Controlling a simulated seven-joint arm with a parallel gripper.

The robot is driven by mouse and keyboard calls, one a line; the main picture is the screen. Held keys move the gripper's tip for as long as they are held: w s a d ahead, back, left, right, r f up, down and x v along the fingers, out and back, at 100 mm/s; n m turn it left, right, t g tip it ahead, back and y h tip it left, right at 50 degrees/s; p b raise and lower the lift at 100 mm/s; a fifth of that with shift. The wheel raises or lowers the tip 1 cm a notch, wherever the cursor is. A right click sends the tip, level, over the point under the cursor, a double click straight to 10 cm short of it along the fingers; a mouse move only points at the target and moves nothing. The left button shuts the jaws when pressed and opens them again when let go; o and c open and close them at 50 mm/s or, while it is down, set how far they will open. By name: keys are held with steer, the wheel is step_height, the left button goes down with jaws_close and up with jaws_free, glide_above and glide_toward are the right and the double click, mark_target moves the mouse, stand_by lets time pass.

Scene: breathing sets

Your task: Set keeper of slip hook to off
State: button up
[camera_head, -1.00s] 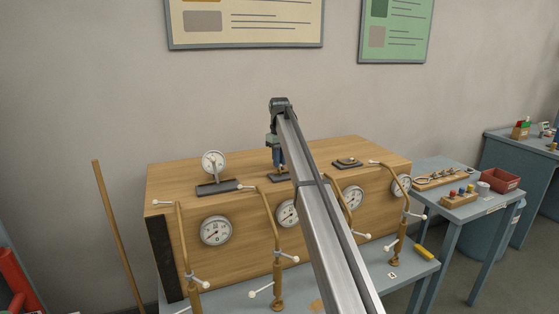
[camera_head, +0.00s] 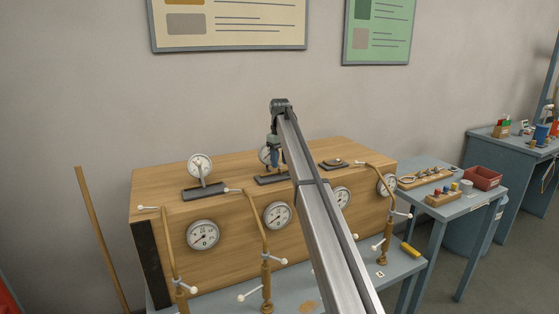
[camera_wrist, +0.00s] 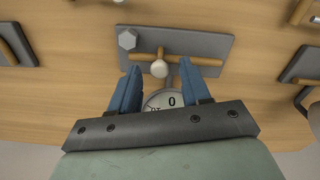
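My gripper (camera_wrist: 159,66) is open, its two blue fingers apart and pointing down at a grey plate (camera_wrist: 202,45) on the wooden box top. Between the fingertips is a round pale knob (camera_wrist: 160,69) on a brown bar (camera_wrist: 205,61); I cannot tell contact. A hex-shaped grey piece (camera_wrist: 127,39) sits at the plate's left. A white dial marked 0 (camera_wrist: 172,101) shows between the fingers, partly hidden by my gripper. In the head view my gripper (camera_head: 274,160) is over the middle plate (camera_head: 270,180). I cannot tell which part is the keeper.
The wooden box (camera_head: 235,215) carries several dials on its front. Brown pipes with white-tipped levers stand before it. A left plate (camera_head: 205,192) holds an upright dial (camera_head: 200,167); another plate (camera_head: 334,164) lies right. A side table (camera_head: 470,207) holds a red bin (camera_head: 482,178).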

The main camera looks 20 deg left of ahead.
mark_target(280, 164)
step_height(280, 164, up, 14)
stand_by(0.8)
steer(key=shift+f, duration=0.1)
